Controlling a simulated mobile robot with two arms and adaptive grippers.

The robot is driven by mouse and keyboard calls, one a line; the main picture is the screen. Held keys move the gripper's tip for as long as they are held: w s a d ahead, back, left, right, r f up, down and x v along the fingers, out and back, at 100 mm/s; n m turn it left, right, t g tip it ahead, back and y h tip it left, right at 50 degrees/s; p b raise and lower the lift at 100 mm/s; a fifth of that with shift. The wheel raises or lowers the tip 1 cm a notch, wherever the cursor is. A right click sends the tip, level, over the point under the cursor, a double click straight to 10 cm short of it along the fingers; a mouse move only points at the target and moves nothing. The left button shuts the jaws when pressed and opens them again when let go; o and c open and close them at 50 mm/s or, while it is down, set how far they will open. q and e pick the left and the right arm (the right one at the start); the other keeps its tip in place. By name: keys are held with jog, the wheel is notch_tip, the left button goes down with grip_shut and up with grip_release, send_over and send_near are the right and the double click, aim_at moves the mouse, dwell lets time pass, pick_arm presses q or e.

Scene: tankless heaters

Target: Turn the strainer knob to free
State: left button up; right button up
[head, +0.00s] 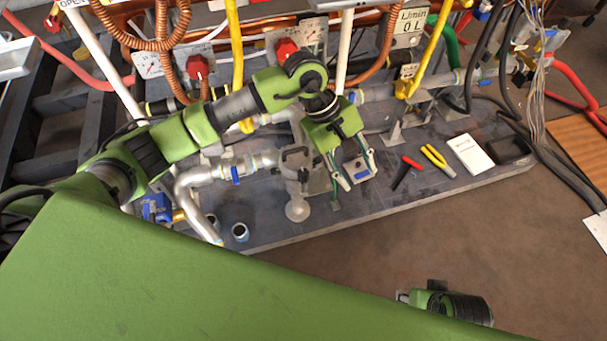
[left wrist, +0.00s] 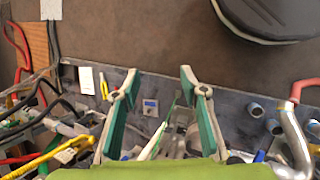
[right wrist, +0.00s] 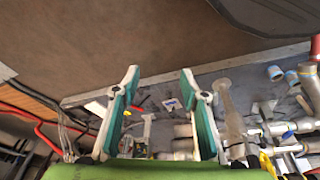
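A grey strainer-like fitting (head: 297,185) with a rounded lower end stands on the dark base slab, joined to the silver pipework; I cannot make out its knob or setting for certain. It also shows in the right wrist view (right wrist: 229,105), right of the fingers. My left gripper (head: 359,179) is open and empty, pointing down just right of the fitting, apart from it. In the left wrist view, its spread fingers (left wrist: 160,72) have nothing between their tips. My right gripper (right wrist: 160,72) is open and empty; in the head view only part of its arm shows at the lower right.
A plate with a blue label (head: 358,169) lies behind the left fingers. Red-handled (head: 407,170) and yellow-handled (head: 437,159) tools, a white booklet (head: 470,155) and a black tray (head: 509,149) lie to the right. Pipes and red valve knobs (head: 199,67) crowd the back.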

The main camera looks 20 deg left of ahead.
aim_at(303, 173)
pick_arm(q)
jog(key=w+a+m+y, duration=0.1)
jog(key=w+a+y, duration=0.15)
jog(key=a, duration=0.45)
jog(key=w+a+m+y, duration=0.1)
jog(key=a+y, duration=0.2)
jog(key=a, duration=0.3)
jog(key=shift+t, duration=0.4)
notch_tip(303, 173, down, 14)
jog(key=shift+w+f+b, duration=0.1)
jog(key=shift+w+b, duration=0.05)
jog(key=shift+b, duration=1.05)
pick_arm(e)
jog(key=v, duration=0.6)
jog(key=shift+r, duration=0.4)
jog(key=shift+w+d, duration=0.1)
jog(key=shift+w, duration=0.05)
pick_arm(q)
jog(key=c, duration=1.1)
